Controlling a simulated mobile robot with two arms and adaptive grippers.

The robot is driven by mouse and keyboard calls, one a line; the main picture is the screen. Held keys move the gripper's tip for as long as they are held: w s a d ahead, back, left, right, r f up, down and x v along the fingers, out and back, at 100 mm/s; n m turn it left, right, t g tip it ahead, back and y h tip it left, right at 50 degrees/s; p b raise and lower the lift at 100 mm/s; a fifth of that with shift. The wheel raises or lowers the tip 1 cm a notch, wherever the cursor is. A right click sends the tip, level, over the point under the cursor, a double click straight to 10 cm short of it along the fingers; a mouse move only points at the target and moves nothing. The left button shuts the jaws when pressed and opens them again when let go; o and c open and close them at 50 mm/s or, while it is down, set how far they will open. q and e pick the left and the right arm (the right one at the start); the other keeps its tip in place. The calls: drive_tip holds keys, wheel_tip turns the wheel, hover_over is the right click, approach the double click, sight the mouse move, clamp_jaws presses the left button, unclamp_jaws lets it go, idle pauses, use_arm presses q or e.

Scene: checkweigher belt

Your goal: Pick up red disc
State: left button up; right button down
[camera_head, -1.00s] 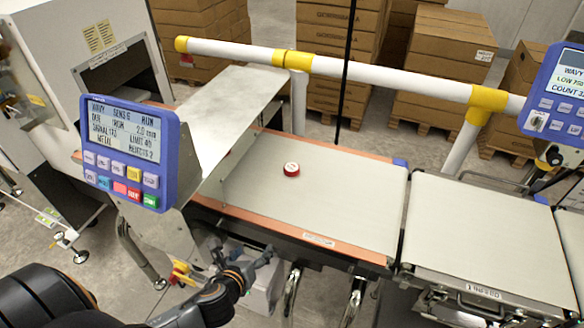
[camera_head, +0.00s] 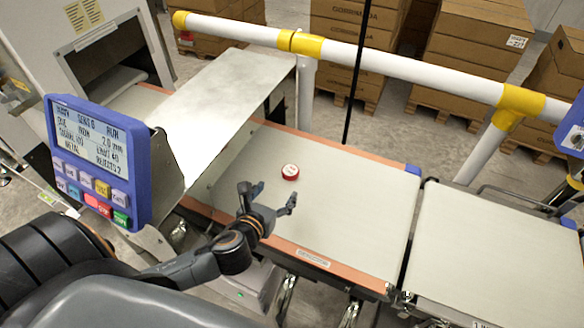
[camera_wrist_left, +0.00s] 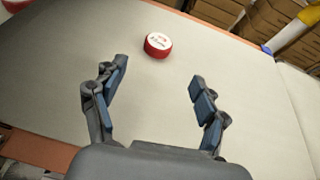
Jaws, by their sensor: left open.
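The red disc (camera_head: 290,172), with a white top, lies flat on the pale belt (camera_head: 345,215). It also shows in the left wrist view (camera_wrist_left: 158,45), ahead of the fingertips and between their lines, nearer the left finger. My left gripper (camera_head: 268,193) is open and empty, over the near part of the belt. Its two fingers are spread wide in the left wrist view (camera_wrist_left: 160,80). The disc is apart from both fingers. My right gripper is not in view.
A blue control panel (camera_head: 95,160) stands at the left, close to my left arm. A sloping metal plate (camera_head: 215,100) rises beside the belt. A white and yellow rail (camera_head: 400,75) runs behind. The belt around the disc is mostly clear.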

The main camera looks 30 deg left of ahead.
sight(290, 172)
use_arm(q)
drive_tip(key=x, duration=0.4)
drive_tip(key=shift+w, duration=0.3)
drive_tip(key=shift+w+f, duration=0.15)
drive_tip(key=shift+w, duration=0.15)
drive_tip(key=shift+w+a+f, duration=0.1)
drive_tip(key=shift+w, duration=0.1)
drive_tip(key=x, duration=0.2)
drive_tip(key=p+x, duration=0.1)
drive_tip(key=shift+w+a, duration=0.2)
drive_tip(key=shift+w, duration=0.3)
drive_tip(key=shift+w+f, duration=0.1)
drive_tip(key=shift+w, duration=0.4)
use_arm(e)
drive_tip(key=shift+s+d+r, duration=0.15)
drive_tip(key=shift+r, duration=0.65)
use_arm(q)
drive_tip(key=shift+c, duration=0.4)
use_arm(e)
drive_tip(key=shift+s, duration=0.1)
use_arm(q)
drive_tip(key=c, duration=1.2)
drive_tip(key=shift+c, duration=0.3)
